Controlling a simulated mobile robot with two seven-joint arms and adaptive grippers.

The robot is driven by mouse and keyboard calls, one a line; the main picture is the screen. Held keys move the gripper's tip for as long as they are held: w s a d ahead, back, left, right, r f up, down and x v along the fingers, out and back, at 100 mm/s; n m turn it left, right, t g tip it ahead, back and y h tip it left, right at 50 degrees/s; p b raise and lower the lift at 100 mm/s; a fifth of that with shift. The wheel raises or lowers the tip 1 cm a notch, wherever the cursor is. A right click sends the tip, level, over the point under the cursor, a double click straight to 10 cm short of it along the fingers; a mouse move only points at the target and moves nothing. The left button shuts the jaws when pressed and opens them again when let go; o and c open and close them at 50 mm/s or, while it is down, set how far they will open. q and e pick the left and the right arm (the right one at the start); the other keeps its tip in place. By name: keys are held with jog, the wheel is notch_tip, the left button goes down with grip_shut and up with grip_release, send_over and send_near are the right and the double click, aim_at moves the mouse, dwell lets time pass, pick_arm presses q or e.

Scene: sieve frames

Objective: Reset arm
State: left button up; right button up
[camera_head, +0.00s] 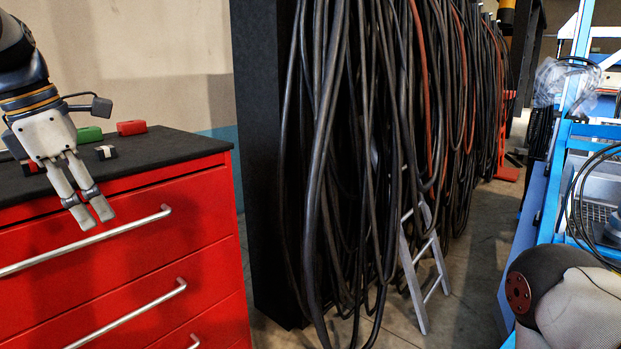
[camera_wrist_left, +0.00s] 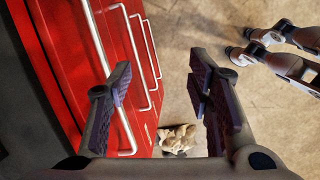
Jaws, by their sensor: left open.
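My left gripper (camera_head: 93,214) hangs in front of the red drawer cabinet (camera_head: 130,270), close to its top drawer. Its fingers point down past the top edge, apart and with nothing between them. In the left wrist view, the two dark finger pads of my left gripper (camera_wrist_left: 160,76) stand well apart, with the cabinet front and floor beyond. My right gripper cannot be made out in either view.
Silver drawer handles (camera_head: 95,240) stick out near my fingers. Cables (camera_head: 350,150) hang to the right, beside a stepladder (camera_head: 424,265).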

pick_arm(q)
notch_tip(320, 180, down, 18)
jog(key=a+m+g+y, duration=0.1)
jog(key=a+m+g, duration=0.1)
jog(key=m, duration=0.2)
jog(key=s+d+f+m+g+y, duration=0.1)
jog(key=s+f+m, duration=0.3)
jog(key=s+f, duration=0.45)
jog(key=s+d+f+m+y, duration=0.1)
jog(key=s+f+m, duration=0.45)
jog(key=f, duration=0.55)
jog(key=s+d+f+m, duration=0.2)
jog(key=s+d+m, duration=0.1)
jog(key=s, duration=0.4)
jog(key=s+d+f+m+h, duration=0.1)
jog(key=s+d+f+m, duration=0.1)
jog(key=s, duration=0.6)
jog(key=s+d+f+m+g, duration=0.1)
jog(key=s+d+f+m, duration=0.1)
jog(key=s+d+m, duration=0.2)
jog(key=s+m, duration=0.2)
jog(key=s, duration=0.2)
jog(key=shift+d+f, duration=0.25)
jog(key=shift+f, duration=0.15)
